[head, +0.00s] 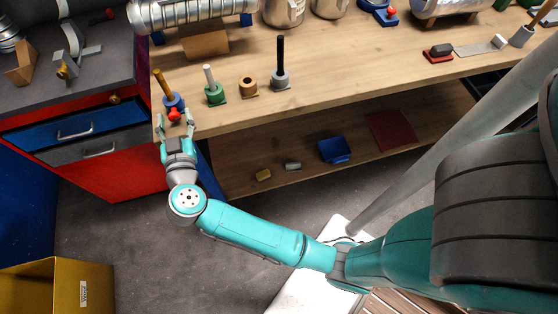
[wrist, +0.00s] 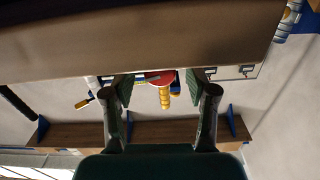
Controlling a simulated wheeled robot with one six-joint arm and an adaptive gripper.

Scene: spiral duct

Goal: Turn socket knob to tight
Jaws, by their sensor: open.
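A socket with a blue collar (head: 171,101) and a yellow post (head: 162,82) stands at the left front edge of the wooden bench. Its red knob (head: 174,114) faces the bench's front. My gripper (head: 175,122) is open, with one finger on each side of the red knob in the head view. In the wrist view the red knob (wrist: 158,77) and the yellow post (wrist: 165,97) show between the two spread fingers of my gripper (wrist: 160,88). I cannot tell whether a finger touches the knob. The knob's tight mark cannot be made out.
A green socket with a grey post (head: 214,93), a wooden ring block (head: 248,87) and a grey socket with a black post (head: 281,75) stand to the right on the bench (head: 340,82). A dark-topped red cabinet (head: 70,85) is to the left.

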